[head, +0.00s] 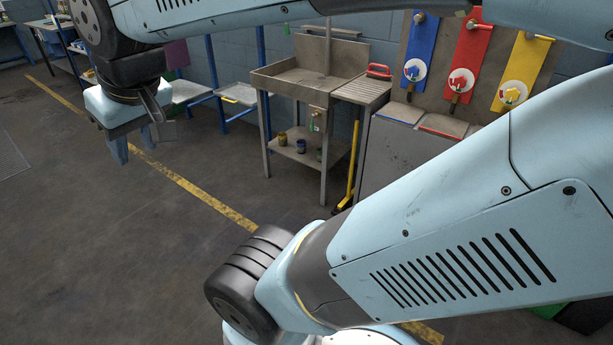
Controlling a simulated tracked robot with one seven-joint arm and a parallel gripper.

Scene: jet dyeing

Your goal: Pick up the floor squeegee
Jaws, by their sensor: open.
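The floor squeegee (353,163) stands upright, leaning slightly, between the metal sink and the grey cabinet at the centre right. Its yellow handle shows and its foot is near the floor. My gripper (135,150) hangs at the upper left, pointing down over the floor. It is open and empty, well to the left of the squeegee and apart from it.
A metal sink table (300,85) with jars on its lower shelf stands left of the squeegee. A grey cabinet (385,150) is on its right, below blue, red and yellow wall panels. Open floor (110,250), crossed by a yellow line, lies in front.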

